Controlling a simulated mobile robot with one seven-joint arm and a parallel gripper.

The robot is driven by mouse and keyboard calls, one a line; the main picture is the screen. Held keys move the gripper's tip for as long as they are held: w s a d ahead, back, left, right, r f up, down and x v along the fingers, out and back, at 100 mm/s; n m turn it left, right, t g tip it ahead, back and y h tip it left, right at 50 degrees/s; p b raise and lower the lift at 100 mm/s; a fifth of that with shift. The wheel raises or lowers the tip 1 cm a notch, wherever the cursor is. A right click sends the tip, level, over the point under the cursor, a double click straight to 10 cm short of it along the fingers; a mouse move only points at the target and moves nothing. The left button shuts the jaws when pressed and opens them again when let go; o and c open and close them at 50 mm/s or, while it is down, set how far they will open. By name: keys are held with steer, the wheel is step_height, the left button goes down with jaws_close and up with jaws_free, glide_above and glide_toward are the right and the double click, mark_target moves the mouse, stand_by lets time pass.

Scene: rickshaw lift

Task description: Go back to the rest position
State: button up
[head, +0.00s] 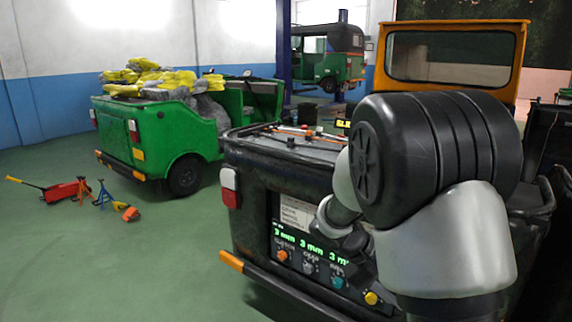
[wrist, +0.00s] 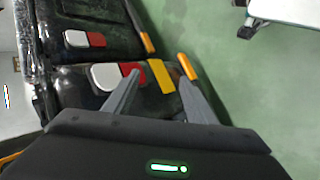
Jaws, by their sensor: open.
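My gripper (wrist: 160,76) is open in the wrist view, its two grey fingers apart. A yellow patch (wrist: 161,76) and a red-and-white lamp (wrist: 117,76) on a dark body show beyond the fingertips; I cannot tell how far off they are. In the head view my bent arm covers the right middle, in front of the black rickshaw (head: 262,185), and the gripper itself cannot be made out there.
The rickshaw's rear has a panel (head: 300,215) with green readouts and coloured knobs. A green rickshaw (head: 170,130) with yellow bags stands left. A red jack (head: 65,190) and stands lie on the floor. An orange-framed cab (head: 520,60) is behind. Green floor at front left is clear.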

steer(key=s+a+r+t+y, duration=0.3)
steer(key=s+a+r+y, duration=0.3)
steer(key=s, duration=0.4)
steer(key=s+a+r+t+y, duration=0.3)
steer(key=s+a+r, duration=0.4)
steer(key=s, duration=0.2)
step_height(320, 180, up, 26)
steer(key=p, duration=2.6)
steer(key=shift+d+m, duration=0.15)
steer(key=shift+m, duration=0.25)
steer(key=shift+s, duration=0.1)
